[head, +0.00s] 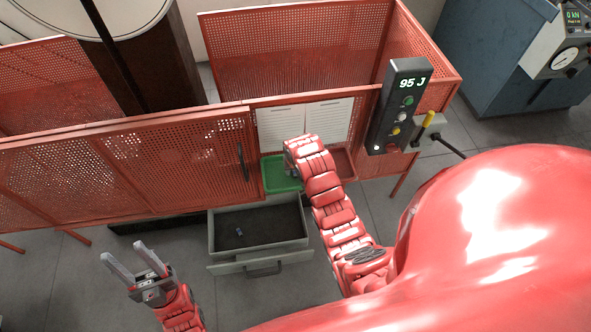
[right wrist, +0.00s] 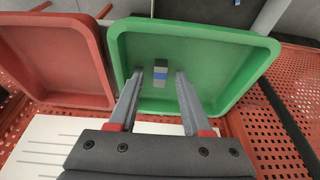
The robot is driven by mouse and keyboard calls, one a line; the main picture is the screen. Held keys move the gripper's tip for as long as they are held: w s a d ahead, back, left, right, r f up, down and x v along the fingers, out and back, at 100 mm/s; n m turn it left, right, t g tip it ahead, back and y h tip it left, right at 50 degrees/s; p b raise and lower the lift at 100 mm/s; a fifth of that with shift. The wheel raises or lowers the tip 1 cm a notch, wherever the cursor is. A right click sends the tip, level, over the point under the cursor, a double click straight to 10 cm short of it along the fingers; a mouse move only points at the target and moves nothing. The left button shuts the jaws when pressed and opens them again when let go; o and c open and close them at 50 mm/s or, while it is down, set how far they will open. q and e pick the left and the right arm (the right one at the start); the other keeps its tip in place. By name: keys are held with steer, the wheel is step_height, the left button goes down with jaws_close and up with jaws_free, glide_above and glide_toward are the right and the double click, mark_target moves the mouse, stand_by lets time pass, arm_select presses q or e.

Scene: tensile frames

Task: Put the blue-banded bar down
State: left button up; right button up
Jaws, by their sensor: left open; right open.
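The blue-banded bar (right wrist: 160,75) shows in the right wrist view as a short grey piece with a blue band. It appears to lie on the floor of the green tray (right wrist: 225,40). My right gripper (right wrist: 159,76) is open, with one fingertip on each side of the bar and a gap to each. In the head view the green tray (head: 272,180) is partly covered by my right arm, and the bar is not visible there. My left gripper (head: 126,250) is open and empty at the lower left, away from the trays.
A red tray (right wrist: 60,60) sits beside the green one. An open grey drawer (head: 222,262) below holds a small dark piece (head: 239,233). Red perforated guard panels (head: 130,165) stand around the machine. A control box (head: 397,105) reads 95 J. White sheets (head: 330,120) hang behind the trays.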

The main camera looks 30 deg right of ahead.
steer(key=shift+r, duration=0.6)
steer(key=p+v, duration=0.3)
steer(key=v, duration=0.8)
steer(key=shift+s, duration=0.25)
